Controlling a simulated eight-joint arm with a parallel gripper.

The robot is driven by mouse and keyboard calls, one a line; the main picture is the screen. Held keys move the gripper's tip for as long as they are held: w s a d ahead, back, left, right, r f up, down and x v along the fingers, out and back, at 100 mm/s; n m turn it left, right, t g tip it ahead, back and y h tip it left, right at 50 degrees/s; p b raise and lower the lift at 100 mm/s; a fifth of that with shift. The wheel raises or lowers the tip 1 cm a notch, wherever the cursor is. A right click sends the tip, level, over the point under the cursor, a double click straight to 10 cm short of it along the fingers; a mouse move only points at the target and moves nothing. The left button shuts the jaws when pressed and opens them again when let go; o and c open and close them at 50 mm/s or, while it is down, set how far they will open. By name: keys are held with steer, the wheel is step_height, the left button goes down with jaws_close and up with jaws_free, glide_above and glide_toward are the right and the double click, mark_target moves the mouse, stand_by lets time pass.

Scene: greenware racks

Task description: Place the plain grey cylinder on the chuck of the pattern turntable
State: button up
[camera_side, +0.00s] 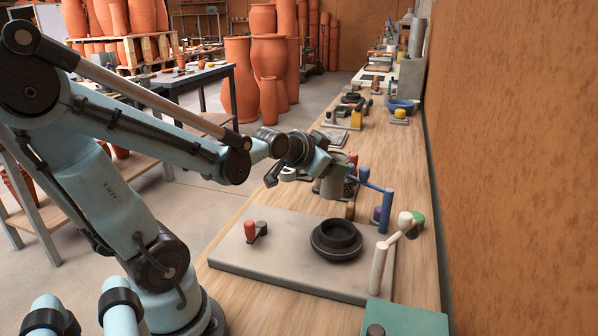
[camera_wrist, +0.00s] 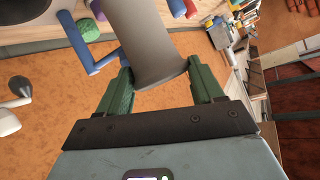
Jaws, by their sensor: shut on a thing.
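The plain grey cylinder (camera_side: 328,184) is held by my gripper (camera_side: 320,166) in the air, roughly upright, beyond the chuck in the side view. In the wrist view the cylinder (camera_wrist: 148,45) fills the space between the green fingers of my gripper (camera_wrist: 161,80), which is shut on it. The pattern turntable (camera_side: 285,270) is a pale flat slab on the bench. Its black round chuck (camera_side: 337,240) is stepped, with a raised ring, and nothing sits on it. The cylinder is apart from the chuck, higher and further back. Its lower end is partly hidden by nearby parts.
A blue post with an arm (camera_side: 384,212) and a cream post with a ball-ended arm (camera_side: 379,270) stand right of the chuck. A red-knobbed lever (camera_side: 251,231) is left of it. A green box (camera_side: 405,318) is in front. Several tools lie further along the bench (camera_side: 262,208).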

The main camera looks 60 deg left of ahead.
steer(key=s+d+r+m+h, duration=0.3)
steer(key=s+d+m+h, duration=0.15)
steer(key=d, duration=0.45)
steer(key=s+d+r+m+h, duration=0.35)
steer(key=d+m+h, duration=0.2)
steer(key=d, duration=0.35)
steer(key=w+a+f, duration=0.4)
steer(key=a+f, duration=0.6)
steer(key=shift+a+f+g+h, duration=0.3)
steer(key=shift+a, duration=0.05)
steer(key=shift+f, duration=0.1)
steer(key=o, duration=1.4)
steer(key=v, duration=0.7)
steer(key=shift+s+r, duration=0.25)
